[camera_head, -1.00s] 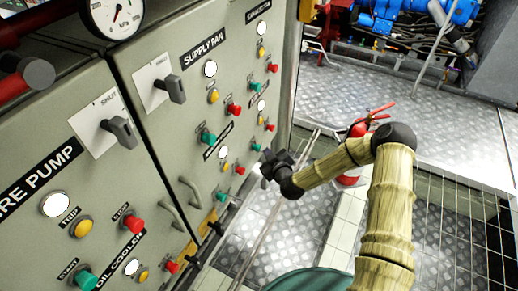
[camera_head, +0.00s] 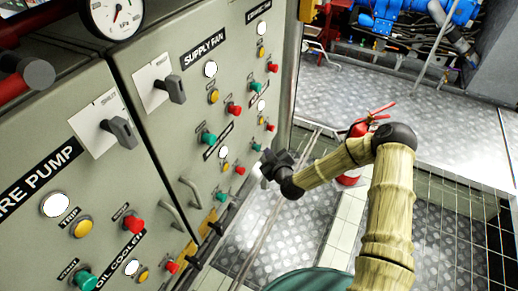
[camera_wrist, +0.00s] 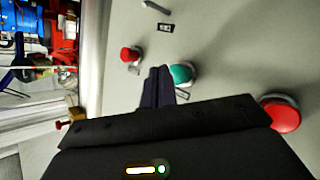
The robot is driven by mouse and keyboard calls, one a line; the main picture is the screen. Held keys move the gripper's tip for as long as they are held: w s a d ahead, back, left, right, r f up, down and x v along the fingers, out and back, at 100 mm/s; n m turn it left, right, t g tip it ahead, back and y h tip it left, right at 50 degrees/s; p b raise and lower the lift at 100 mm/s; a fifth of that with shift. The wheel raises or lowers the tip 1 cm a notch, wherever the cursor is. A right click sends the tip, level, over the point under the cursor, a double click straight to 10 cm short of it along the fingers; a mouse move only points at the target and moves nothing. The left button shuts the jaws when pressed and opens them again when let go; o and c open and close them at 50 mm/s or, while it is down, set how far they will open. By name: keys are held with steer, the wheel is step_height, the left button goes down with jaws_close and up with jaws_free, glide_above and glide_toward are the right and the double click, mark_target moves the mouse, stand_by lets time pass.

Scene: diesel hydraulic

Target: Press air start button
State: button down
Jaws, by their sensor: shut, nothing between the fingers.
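My gripper (camera_head: 268,166) is closed and empty, close to the face of the grey-green control cabinet at its far lower right. In the wrist view its dark fingers (camera_wrist: 158,76) lie together just left of a green button (camera_wrist: 181,74). They look very near it, but I cannot tell whether they touch. In the head view a green button (camera_head: 256,147) shows just above my gripper. A red button (camera_wrist: 130,54) is up and left of the fingers, and a larger red one (camera_wrist: 281,114) is at the right. No label reading "air start" is legible.
The cabinet (camera_head: 185,130) carries several other buttons, white lamps, switch handles (camera_head: 120,131) and a pressure gauge (camera_head: 113,14). A red fire extinguisher (camera_head: 350,178) stands behind my arm. Blue machinery (camera_head: 420,12) is at the back. The metal plate floor (camera_head: 340,90) beyond is largely clear.

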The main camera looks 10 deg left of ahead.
steer(key=shift+a, duration=0.15)
steer(key=shift+w+a, duration=0.1)
steer(key=shift+a, duration=0.15)
steer(key=shift+w+a, duration=0.15)
steer(key=shift+a, duration=0.35)
stand_by(0.9)
steer(key=shift+d, duration=0.1)
steer(key=shift+s+d, duration=0.3)
steer(key=shift+d, duration=0.5)
steer(key=shift+s+d, duration=0.3)
steer(key=shift+d, duration=0.5)
steer(key=shift+s+d, duration=0.25)
steer(key=shift+d, duration=0.5)
steer(key=shift+s+d, duration=0.3)
steer(key=shift+d, duration=0.5)
